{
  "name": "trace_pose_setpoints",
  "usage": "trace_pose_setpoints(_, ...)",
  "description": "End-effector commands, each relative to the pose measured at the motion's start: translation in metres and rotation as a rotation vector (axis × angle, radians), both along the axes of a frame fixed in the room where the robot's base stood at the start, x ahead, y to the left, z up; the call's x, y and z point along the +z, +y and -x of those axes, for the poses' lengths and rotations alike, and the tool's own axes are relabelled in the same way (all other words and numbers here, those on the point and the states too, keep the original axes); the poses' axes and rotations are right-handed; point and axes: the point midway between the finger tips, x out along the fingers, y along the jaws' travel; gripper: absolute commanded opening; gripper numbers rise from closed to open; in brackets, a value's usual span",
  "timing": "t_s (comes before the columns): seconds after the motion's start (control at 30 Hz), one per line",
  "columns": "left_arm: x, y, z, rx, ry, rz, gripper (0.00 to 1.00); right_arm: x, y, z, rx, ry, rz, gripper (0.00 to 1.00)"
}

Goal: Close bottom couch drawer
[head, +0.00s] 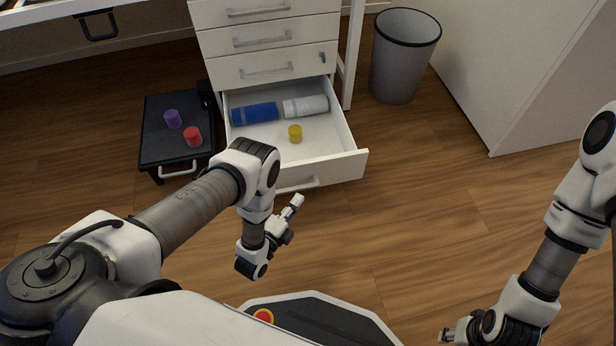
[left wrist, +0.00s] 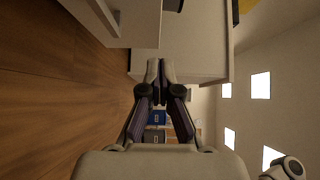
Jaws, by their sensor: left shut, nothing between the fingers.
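The bottom drawer (head: 350,165) of a white cabinet (head: 270,52) is pulled well out. Its handle (head: 297,185) is on the front face, partly hidden by my left arm. Inside lie a blue cylinder (head: 254,114), a white cylinder (head: 305,107) and a yellow cylinder (head: 295,134). My left gripper (head: 297,202) is shut and empty, just in front of the drawer face near the handle; I cannot tell if it touches. In the left wrist view its closed fingers (left wrist: 160,72) point at a pale panel. My right gripper (head: 446,336) is at the lower right, away from the drawer.
A low black stand (head: 150,147) with a purple cylinder (head: 173,119) and a red cylinder (head: 193,137) stands close left of the drawer. A grey bin (head: 396,85) stands right of the cabinet. A large white panel (head: 500,70) stands farther right. Wooden floor (head: 420,210) is clear between.

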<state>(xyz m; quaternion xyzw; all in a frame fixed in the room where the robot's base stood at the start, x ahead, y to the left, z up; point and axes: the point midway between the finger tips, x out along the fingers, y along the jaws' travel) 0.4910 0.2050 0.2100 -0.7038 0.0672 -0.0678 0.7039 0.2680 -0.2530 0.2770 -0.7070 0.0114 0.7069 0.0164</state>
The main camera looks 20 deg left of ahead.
Motion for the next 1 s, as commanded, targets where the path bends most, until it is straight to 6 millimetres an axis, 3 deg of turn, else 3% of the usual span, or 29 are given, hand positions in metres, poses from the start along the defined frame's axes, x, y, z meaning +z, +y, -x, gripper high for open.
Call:
trace_pose_setpoints(0.03, -0.013, -0.001, -0.007, -0.001, -0.002, 0.000, 0.00, -0.025, 0.000, 0.000, 0.000, 0.000, 0.000, 0.40)
trace_pose_setpoints(0.37, -0.011, -0.010, -0.053, -0.001, -0.004, 0.000, 0.00, -0.096, -0.001, -0.001, -0.006, -0.004, 0.001, 0.40)
trace_pose_setpoints(0.47, -0.005, -0.015, -0.075, -0.002, -0.004, 0.000, 0.00, -0.099, -0.001, -0.002, -0.008, -0.005, 0.001, 0.40)
trace_pose_setpoints(0.63, -0.004, 0.003, -0.097, 0.001, -0.001, -0.002, 0.00, -0.115, -0.001, -0.003, -0.012, -0.008, 0.001, 0.40)
trace_pose_setpoints(1.0, 0.000, 0.008, -0.106, -0.001, 0.001, -0.002, 0.00, -0.117, -0.002, -0.004, -0.013, -0.009, 0.001, 0.40)
